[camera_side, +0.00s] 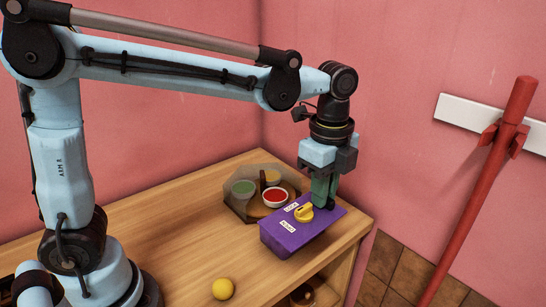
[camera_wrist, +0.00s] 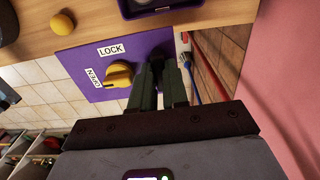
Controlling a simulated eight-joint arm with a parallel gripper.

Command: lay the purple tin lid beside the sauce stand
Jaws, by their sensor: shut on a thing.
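The purple tin lid (camera_side: 322,222) has a yellow knob and white labels. It also fills the middle of the wrist view (camera_wrist: 75,62), with LOCK and OPEN readable. My gripper (camera_side: 323,204) points down and is shut on the lid's edge; its fingers show at that edge in the wrist view (camera_wrist: 170,66). The purple tin (camera_side: 280,243) is below the lid in the side view, which hides its top. Its open rim shows at the top of the wrist view (camera_wrist: 150,15), apart from the lid. The sauce stand (camera_side: 256,209) is behind and left of the tin.
The sauce stand holds green, red and yellow bowls. A yellow ball (camera_side: 222,289) lies on the wooden top (camera_side: 175,225), near its front edge. Bare wood lies left of the stand. Pink walls close the back and right. A red pole (camera_side: 480,180) leans at the right wall.

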